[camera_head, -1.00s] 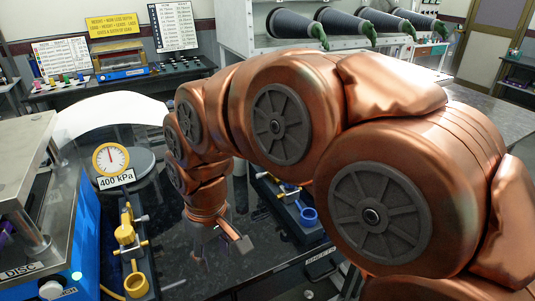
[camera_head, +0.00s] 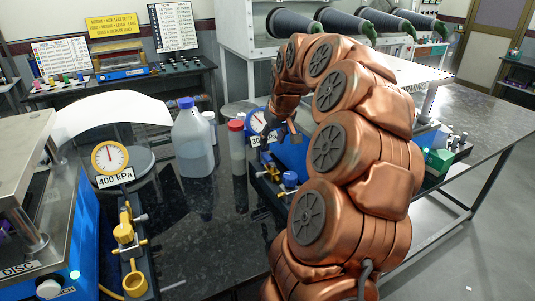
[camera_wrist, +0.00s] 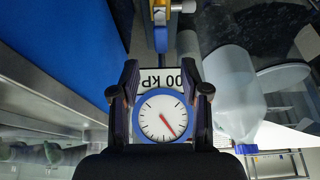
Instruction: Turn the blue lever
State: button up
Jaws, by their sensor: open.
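The blue lever (camera_head: 289,178) sits on a dark valve block on the table, in front of a blue-rimmed gauge (camera_head: 257,119) in the head view. In the wrist view the lever (camera_wrist: 161,38) is a narrow blue piece at top centre, beyond the fingertips, with a gap between. My gripper (camera_wrist: 162,66) is open and empty. Its two fingers frame the gauge dial (camera_wrist: 163,118) and a partly covered kPa label (camera_wrist: 163,79). In the head view my gripper (camera_head: 282,134) hangs above and behind the lever, by the gauge, partly hiding its label.
A yellow lever (camera_head: 124,233) and a 400 kPa gauge (camera_head: 110,158) stand on the left. A blue-capped bottle (camera_head: 192,143) and a red-capped bottle (camera_head: 237,147) stand left of the blue-rimmed gauge. The dark tabletop (camera_head: 205,230) between the two valve blocks is mostly clear.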

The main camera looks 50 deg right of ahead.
aim_at(267, 156)
jog(key=p+x, duration=0.2)
jog(key=x, duration=0.5)
jog(key=shift+f, duration=0.2)
jog(key=shift+c, duration=0.4)
jog(key=shift+a, duration=0.1)
grip_shut()
